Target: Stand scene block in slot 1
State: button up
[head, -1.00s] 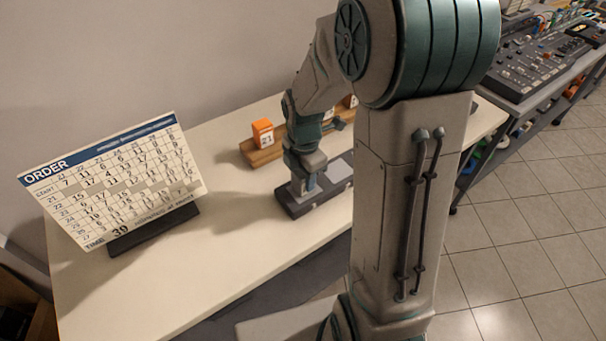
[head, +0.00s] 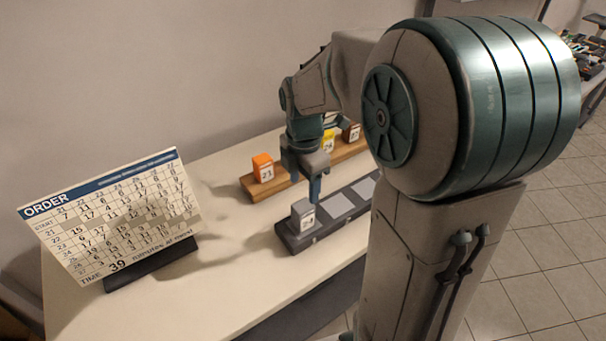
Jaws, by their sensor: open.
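The order board (head: 112,215) stands tilted on the left of the table, with a grid of numbers and "TIME 39" at its foot. A grey block (head: 302,216) with a white label stands upright at the left end of the dark slotted tray (head: 318,234); its number is too small to read surely. An orange block (head: 263,168) marked 23, a yellow block (head: 328,141) and a brown block (head: 351,132) stand on the wooden rack (head: 268,187) behind. My gripper (head: 315,192) is open, pointing down just behind and right of the grey block, apparently empty.
Pale squares (head: 336,205) show on the tray right of the grey block. The white table (head: 215,265) is clear between board and tray. My own arm hides the table's right side. Tiled floor and another bench lie beyond.

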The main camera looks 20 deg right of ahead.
jog(key=shift+r, duration=0.95)
jog(key=s+r+m+t, duration=0.1)
jog(key=s+m+t, duration=0.2)
jog(key=s+m, duration=1.1)
jog(key=m, duration=0.7)
jog(key=shift+s+a+r+m, duration=0.15)
jog(key=shift+s+r+m, duration=0.1)
jog(key=shift+r+m, duration=0.1)
